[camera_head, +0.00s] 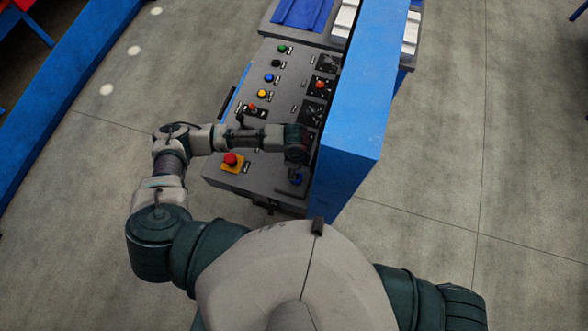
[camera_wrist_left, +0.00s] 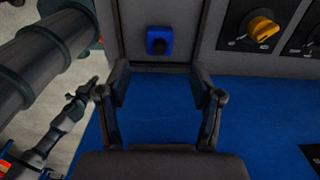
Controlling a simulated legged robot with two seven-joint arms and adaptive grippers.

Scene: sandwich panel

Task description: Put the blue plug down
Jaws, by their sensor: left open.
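The blue plug (camera_wrist_left: 159,41) sits against a grey panel face in the left wrist view, ahead of my left gripper (camera_wrist_left: 159,84). The two dark fingers are spread apart on either side of the plug's line, with nothing between them. The plug appears beyond the fingertips and not gripped. In the head view a small blue thing, apparently the plug (camera_head: 296,178), shows at the lower right of the grey console, just below my left wrist. My left gripper's fingers are hard to make out there. My right gripper is not in view.
The grey console (camera_head: 222,172) carries several coloured buttons and a red emergency knob (camera_head: 231,159). A tall blue panel (camera_head: 356,110) stands close to the right of my left wrist. A yellow rotary knob (camera_wrist_left: 263,29) is right of the plug. Open floor lies further right.

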